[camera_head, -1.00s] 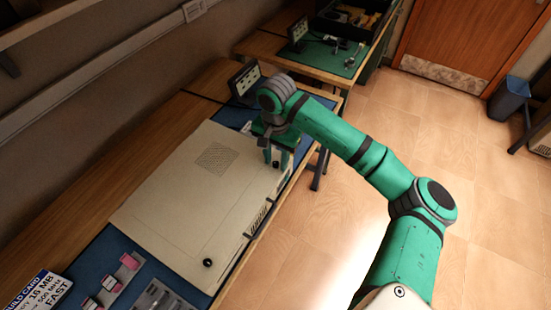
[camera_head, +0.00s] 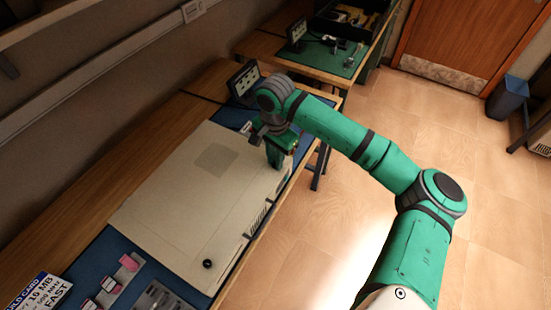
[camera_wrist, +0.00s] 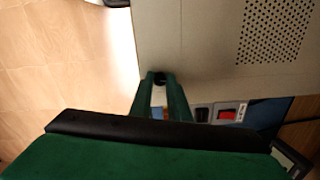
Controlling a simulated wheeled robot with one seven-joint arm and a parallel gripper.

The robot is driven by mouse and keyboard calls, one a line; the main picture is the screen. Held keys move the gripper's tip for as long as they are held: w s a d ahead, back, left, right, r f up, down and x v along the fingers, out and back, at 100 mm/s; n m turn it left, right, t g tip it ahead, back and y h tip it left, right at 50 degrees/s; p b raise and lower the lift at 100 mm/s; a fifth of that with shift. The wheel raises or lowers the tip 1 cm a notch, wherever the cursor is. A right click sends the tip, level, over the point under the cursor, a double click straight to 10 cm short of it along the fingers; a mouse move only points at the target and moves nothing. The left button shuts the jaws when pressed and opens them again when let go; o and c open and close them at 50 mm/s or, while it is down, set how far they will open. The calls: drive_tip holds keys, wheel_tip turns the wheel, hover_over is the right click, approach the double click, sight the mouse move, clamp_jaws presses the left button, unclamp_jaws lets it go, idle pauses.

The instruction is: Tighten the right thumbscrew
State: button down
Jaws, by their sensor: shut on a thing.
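A beige computer case (camera_head: 170,200) lies flat on the workbench. My gripper (camera_head: 274,163) points down at the case's far right corner in the head view. In the wrist view its green fingers (camera_wrist: 161,77) are closed around a small dark thumbscrew (camera_wrist: 160,79) at the case's edge. The fingers cover most of that thumbscrew, and the head view hides it. The other black thumbscrew (camera_head: 207,263) stands free at the near corner of the case's top.
A blue mat (camera_head: 85,270) with pink-and-grey parts and a printed card (camera_head: 38,292) lies at the near left. A second bench (camera_head: 270,45) with a dark tray is farther back. Open floor lies right.

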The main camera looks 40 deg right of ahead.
drive_tip(key=m, duration=0.4)
drive_tip(key=shift+m, duration=0.3)
drive_tip(key=m, duration=0.3)
drive_tip(key=shift+a+m, duration=0.1)
drive_tip(key=shift+m, duration=0.3)
drive_tip(key=m, duration=1.2)
drive_tip(key=shift+w+r, duration=0.1)
drive_tip(key=m, duration=0.9)
drive_tip(key=shift+m, duration=1.9)
